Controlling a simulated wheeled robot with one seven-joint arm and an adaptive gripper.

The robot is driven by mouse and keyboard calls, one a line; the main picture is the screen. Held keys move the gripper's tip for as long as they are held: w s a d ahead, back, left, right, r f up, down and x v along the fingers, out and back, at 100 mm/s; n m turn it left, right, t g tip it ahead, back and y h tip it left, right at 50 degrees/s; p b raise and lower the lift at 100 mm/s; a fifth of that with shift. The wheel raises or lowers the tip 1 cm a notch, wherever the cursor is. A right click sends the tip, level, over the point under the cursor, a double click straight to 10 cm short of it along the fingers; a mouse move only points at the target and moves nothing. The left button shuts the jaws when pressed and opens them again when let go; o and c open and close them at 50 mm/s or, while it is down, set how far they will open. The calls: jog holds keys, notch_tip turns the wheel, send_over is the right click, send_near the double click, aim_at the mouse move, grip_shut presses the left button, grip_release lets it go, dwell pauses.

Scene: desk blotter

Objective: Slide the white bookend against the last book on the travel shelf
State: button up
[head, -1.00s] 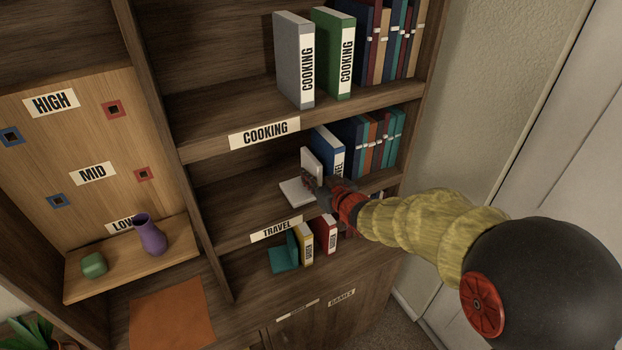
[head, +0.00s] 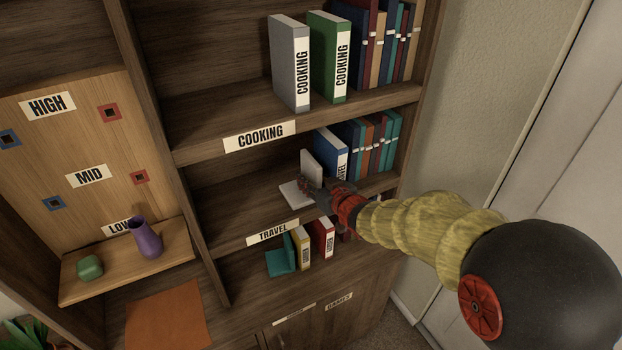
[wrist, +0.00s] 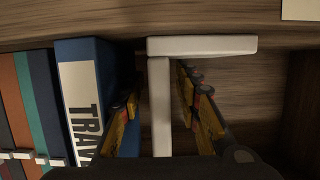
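The white bookend (head: 312,168) stands upright on the travel shelf (head: 222,208), its flat base (head: 294,195) pointing left, away from the books. The last book, blue with a white TRAVEL label (head: 331,156), stands to its right. It shows at the left in the wrist view (wrist: 80,95). My gripper (wrist: 160,90) is open, with one finger on each side of the bookend's upright plate (wrist: 160,110). One finger is in the dark gap between plate and blue book, so the two are apart. Finger contact with the plate is unclear.
Several more books (head: 375,143) fill the shelf to the right. The cooking shelf (head: 215,125) is close above my gripper. A lower shelf holds a teal bookend (head: 283,258), a yellow book (head: 301,247) and a red book (head: 322,238). The travel shelf's left part is clear.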

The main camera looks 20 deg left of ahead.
jog(key=v, duration=1.2)
dwell(0.5)
jog(key=d+f+g+h, duration=0.1)
jog(key=d+f+h, duration=0.3)
jog(key=d+f, duration=0.35)
jog(key=s+d+f+m+g+h, duration=0.1)
jog(key=s+d+m+g+h, duration=0.3)
jog(key=s+d, duration=0.55)
jog(key=s+d+r+m+h, duration=0.1)
jog(key=s+d+r+m, duration=0.1)
jog(key=s+d+r, duration=0.4)
jog(key=s+d+r+m, duration=0.2)
jog(key=s+d+r, duration=0.4)
jog(key=s, duration=0.6)
jog(key=shift+s+d+h, duration=0.25)
jog(key=shift+s+h, duration=0.15)
